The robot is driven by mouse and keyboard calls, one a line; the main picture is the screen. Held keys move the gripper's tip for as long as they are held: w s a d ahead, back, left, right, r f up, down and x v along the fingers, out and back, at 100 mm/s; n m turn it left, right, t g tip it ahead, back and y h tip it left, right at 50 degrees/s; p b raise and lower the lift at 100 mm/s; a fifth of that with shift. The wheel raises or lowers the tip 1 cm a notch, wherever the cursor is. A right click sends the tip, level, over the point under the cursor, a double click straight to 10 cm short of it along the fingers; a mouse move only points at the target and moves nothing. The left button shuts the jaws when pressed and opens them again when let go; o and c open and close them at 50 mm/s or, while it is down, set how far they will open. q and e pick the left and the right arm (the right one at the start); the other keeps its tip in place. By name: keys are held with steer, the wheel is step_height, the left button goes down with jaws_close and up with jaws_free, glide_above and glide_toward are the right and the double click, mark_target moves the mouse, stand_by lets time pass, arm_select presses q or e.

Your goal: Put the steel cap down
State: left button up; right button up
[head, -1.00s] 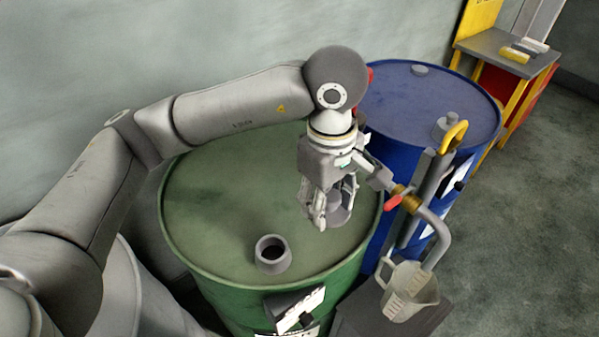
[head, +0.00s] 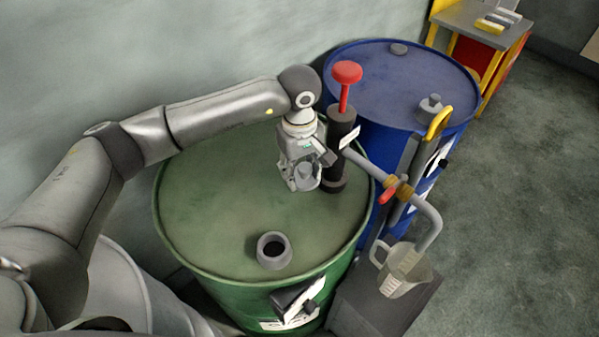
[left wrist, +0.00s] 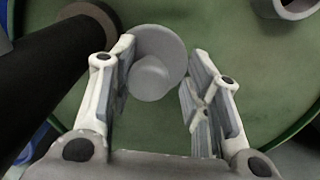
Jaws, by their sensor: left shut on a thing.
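My left gripper (head: 302,184) is over the far right part of the green drum's lid (head: 210,205), beside the black pump. It is shut on the steel cap (left wrist: 155,68), a grey disc with a round knob, which sits between the fingers in the left wrist view. In the head view the fingers partly hide the cap. Whether the cap touches the lid or hangs just above it I cannot tell. An open grey neck (head: 273,251) with a dark hole stands on the near part of the lid. My right gripper is not in view.
The black pump (head: 340,133) with a red knob handle (head: 346,73) stands close right of my gripper. Its pipe, with a brass valve (head: 398,187), leads to a measuring jug (head: 405,270). A blue drum (head: 385,85) stands behind. The lid's left part is clear.

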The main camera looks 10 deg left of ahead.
mark_target(300, 179)
arm_select(q)
steer(key=shift+w+a+f, duration=0.2)
steer(key=shift+w+f, duration=0.15)
steer(key=shift+f, duration=0.15)
steer(key=f+p, duration=0.2)
steer(key=f, duration=0.1)
steer(key=shift+w+a, duration=0.1)
steer(key=shift+w, duration=0.1)
steer(key=shift+f, duration=0.5)
steer(key=o, duration=1.4)
steer(key=shift+r, duration=0.1)
steer(key=shift+o, duration=0.2)
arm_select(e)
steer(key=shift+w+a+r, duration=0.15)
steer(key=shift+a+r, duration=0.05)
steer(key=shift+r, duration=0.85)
